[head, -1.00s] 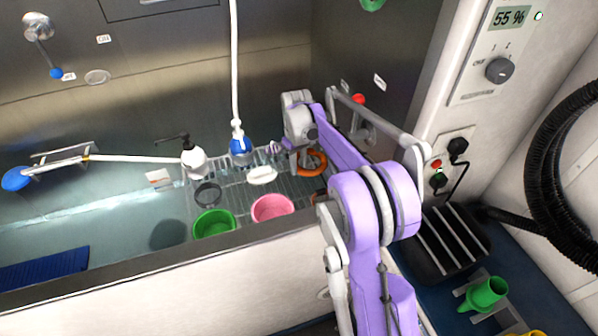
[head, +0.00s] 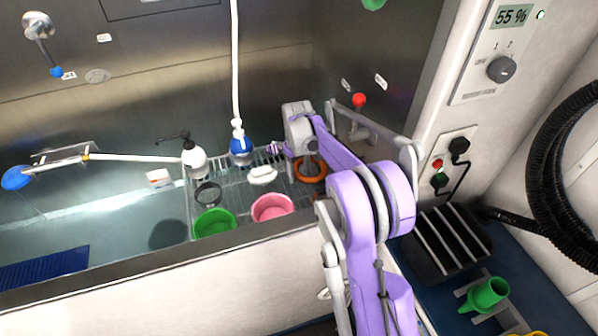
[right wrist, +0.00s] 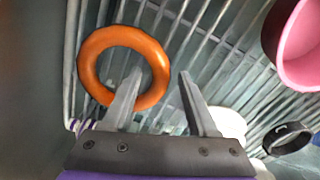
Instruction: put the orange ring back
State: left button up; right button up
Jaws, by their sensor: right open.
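In the right wrist view the whole orange ring (right wrist: 84,68) shows on the rack bars. My right gripper (right wrist: 160,74) is open above the rack, one finger overlapping the ring's right side and the other outside it to the right. Nothing is held between the fingers. In the head view my right gripper (head: 307,165) is mostly hidden behind its wrist. My left gripper is not in view.
A red knob (head: 359,100) sits on the wall. The tub's front rim (head: 120,277) runs across.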

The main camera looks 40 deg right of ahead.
notch_tip(320, 180, up, 12)
jog(key=p, duration=0.1)
jog(key=shift+a+r, duration=0.15)
dwell(0.4)
